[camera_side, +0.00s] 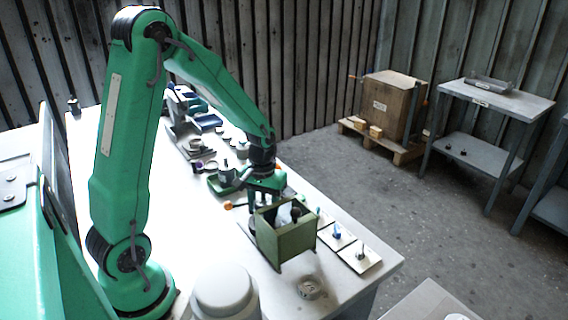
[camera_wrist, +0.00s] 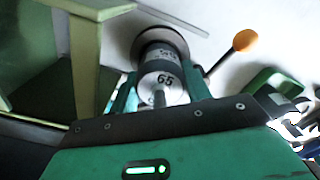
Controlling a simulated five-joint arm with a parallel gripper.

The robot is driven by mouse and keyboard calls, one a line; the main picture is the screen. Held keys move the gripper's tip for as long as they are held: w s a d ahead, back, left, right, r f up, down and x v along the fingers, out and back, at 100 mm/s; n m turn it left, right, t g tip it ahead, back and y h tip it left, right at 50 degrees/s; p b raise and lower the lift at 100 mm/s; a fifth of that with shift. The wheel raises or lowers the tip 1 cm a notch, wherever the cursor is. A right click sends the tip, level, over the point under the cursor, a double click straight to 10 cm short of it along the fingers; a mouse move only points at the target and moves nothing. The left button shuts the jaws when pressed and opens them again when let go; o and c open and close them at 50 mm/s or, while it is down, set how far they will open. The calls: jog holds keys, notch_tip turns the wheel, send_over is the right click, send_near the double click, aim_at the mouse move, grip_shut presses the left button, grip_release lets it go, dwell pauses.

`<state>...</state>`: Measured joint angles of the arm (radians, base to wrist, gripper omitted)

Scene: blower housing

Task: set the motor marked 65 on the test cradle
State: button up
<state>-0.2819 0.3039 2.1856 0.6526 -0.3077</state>
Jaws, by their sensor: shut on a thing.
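In the wrist view the motor (camera_wrist: 164,72), a dark and silver cylinder marked 65, sits between the fingers of my gripper (camera_wrist: 163,92). The gripper is shut on it, and its shaft end faces the camera. A round grey disc (camera_wrist: 142,38) shows behind the motor's far end; I cannot tell whether they touch. In the side view my gripper (camera_side: 262,196) points down just behind an olive open-topped box (camera_side: 290,243), which hides much of the fingers and the motor. I cannot make out for certain which thing is the test cradle.
The olive box's wall (camera_wrist: 85,50) stands close on the left in the wrist view. An orange knob (camera_wrist: 244,40) lies to the right. Several pale cards (camera_side: 361,257) with small parts line the table's right edge. A round grey part (camera_side: 311,288) lies in front.

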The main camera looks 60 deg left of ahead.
jog(key=shift+f, duration=0.7)
dwell(0.7)
jog(key=o, duration=1.6)
jog(key=shift+r, duration=0.1)
jog(key=shift+d+r, duration=0.1)
jog(key=shift+r, duration=2.45)
jog(key=shift+c, duration=0.2)
jog(key=shift+o, duration=1.1)
jog(key=shift+r, duration=1.2)
jog(key=shift+r, duration=0.1)
